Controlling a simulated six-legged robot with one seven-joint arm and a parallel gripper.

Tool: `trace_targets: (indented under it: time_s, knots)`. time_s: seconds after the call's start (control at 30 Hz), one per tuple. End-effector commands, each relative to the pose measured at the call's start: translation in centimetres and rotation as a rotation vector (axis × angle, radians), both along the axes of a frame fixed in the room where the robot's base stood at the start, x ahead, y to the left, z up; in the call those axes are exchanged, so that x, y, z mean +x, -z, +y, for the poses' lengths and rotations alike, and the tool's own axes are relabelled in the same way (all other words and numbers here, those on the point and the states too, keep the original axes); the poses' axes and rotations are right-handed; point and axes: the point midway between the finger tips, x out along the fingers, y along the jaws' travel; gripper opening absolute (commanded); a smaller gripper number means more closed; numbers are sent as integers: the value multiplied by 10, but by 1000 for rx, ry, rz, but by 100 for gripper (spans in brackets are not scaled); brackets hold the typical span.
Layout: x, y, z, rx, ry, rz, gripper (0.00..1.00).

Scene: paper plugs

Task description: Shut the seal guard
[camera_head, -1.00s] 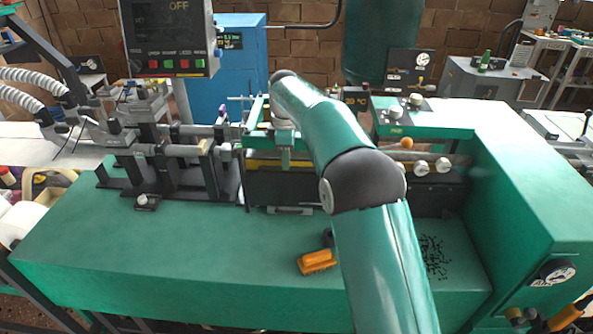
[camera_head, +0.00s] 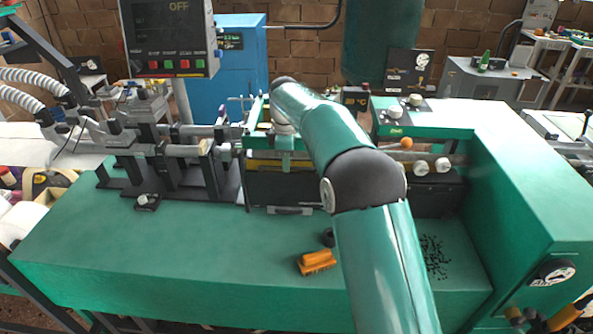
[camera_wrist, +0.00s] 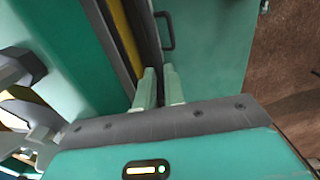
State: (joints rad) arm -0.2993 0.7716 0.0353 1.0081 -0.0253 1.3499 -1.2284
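The part I take for the seal guard is a dark, low panel (camera_head: 270,188) with a handle (camera_head: 290,211) at its lower front edge, in the middle of the green machine in the head view. In the wrist view a dark handle (camera_wrist: 167,32) stands out just past my fingers, beside a dark strip and a yellow strip. I cannot tell the guard's exact position. My gripper (camera_wrist: 161,88) has two pale green fingers slightly apart, with nothing seen between them. They point toward the handle, and I see no contact. In the head view my arm hides part of the panel.
An orange brush (camera_head: 317,262) and a small dark ring (camera_head: 328,238) lie on the green bench (camera_head: 200,250). Black bits (camera_head: 433,258) are scattered right of my arm. A control box (camera_head: 170,38) reading OFF stands at the back left. The bench's left front is clear.

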Motion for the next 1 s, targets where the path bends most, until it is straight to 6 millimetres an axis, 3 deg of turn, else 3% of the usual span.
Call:
trace_targets:
  time_s: [0.03, 0.33, 1.0]
  knots:
    - [-3, 14, -1, -7, 3, 23, 0]
    - [-3, 14, -1, -6, 4, 22, 0]
    - [-2, -5, -1, -7, 2, 20, 0]
